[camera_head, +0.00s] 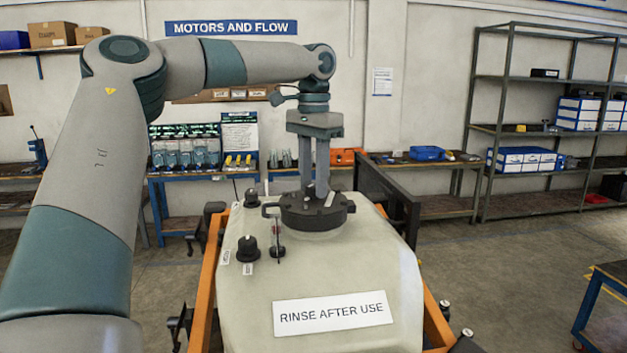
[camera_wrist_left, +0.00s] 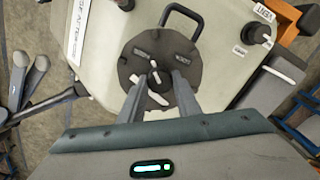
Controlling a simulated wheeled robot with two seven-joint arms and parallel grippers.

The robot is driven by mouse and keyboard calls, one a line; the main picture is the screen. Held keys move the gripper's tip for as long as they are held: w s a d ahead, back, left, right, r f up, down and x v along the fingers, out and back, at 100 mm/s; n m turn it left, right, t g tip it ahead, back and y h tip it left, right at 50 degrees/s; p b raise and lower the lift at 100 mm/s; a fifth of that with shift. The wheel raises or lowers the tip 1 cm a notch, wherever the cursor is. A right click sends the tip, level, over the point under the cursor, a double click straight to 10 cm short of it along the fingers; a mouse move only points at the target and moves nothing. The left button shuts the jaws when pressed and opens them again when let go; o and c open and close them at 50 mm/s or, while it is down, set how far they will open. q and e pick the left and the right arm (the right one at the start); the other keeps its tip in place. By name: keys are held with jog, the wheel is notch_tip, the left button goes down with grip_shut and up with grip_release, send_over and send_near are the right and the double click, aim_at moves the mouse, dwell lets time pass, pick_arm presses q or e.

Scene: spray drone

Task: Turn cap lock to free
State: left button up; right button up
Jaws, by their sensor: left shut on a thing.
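The dark round cap (camera_head: 340,214) sits on top of the pale tank (camera_head: 350,265). In the left wrist view the cap (camera_wrist_left: 128,68) has a black loop handle (camera_wrist_left: 182,9) at its edge, two small labels too blurred to read and a white mark (camera_wrist_left: 138,79) near its middle. My left gripper (camera_head: 316,192) points straight down over the cap. Its fingertips (camera_wrist_left: 160,80) are closed on the small cap lock at the cap's middle. The fingers hide most of the lock. My right gripper is not in view.
Black knobs (camera_head: 247,248) and a switch (camera_head: 277,248) stand on the tank left of the cap. An orange frame (camera_head: 207,285) surrounds the tank. A dark bar (camera_head: 388,200) rises behind it at right. Benches and a shelf rack (camera_head: 508,130) stand farther back.

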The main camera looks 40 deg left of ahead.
pick_arm(q)
jog(key=shift+r+n, duration=0.1)
jog(key=shift+n, duration=0.5)
jog(key=o, duration=1.1)
jog(key=shift+c, duration=0.2)
